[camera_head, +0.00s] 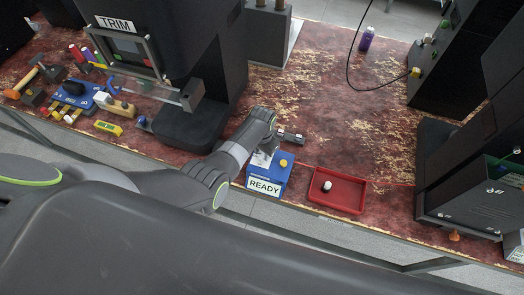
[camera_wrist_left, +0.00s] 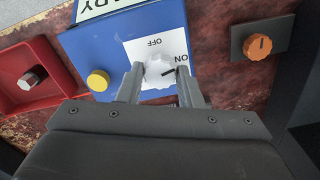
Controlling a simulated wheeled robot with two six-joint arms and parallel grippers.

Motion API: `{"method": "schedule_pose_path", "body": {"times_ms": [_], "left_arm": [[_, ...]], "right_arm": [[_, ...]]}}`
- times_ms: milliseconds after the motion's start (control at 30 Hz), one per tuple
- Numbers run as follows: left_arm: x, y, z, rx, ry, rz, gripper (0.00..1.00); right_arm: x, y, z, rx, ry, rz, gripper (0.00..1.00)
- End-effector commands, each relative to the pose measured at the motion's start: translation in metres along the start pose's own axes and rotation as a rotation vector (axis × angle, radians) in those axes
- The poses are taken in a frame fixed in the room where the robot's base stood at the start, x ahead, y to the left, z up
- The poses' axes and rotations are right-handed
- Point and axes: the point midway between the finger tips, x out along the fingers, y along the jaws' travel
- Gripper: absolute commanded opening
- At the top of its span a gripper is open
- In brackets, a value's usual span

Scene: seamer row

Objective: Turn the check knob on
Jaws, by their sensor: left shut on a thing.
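The check knob (camera_wrist_left: 158,68) is a white round knob on the white label plate of a blue box (camera_head: 284,176). OFF is printed beside it and ON to its right in the left wrist view. Its dark pointer line faces right, toward the ON side. My left gripper (camera_wrist_left: 160,88) has one finger on each side of the knob and is shut on it. In the head view my left gripper (camera_head: 263,158) reaches down onto the box top and hides most of the knob. My right gripper is not in view.
The box has a READY label (camera_head: 265,187) and a yellow button (camera_head: 283,163). A red tray (camera_head: 350,206) with a small metal piece stands right of it. A dark plate with an orange knob (camera_wrist_left: 258,47) is nearby. The TRIM machine (camera_head: 200,60) stands left.

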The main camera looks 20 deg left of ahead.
Motion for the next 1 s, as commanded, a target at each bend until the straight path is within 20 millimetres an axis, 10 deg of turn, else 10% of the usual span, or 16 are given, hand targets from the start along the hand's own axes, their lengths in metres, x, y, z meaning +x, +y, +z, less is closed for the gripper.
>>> {"method": "schedule_pose_path", "body": {"times_ms": [1000], "left_arm": [[-0.0006,-0.0002,-0.0008,0.272,0.002,-0.001,0.1]], "right_arm": [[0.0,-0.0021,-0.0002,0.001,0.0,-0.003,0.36]]}}
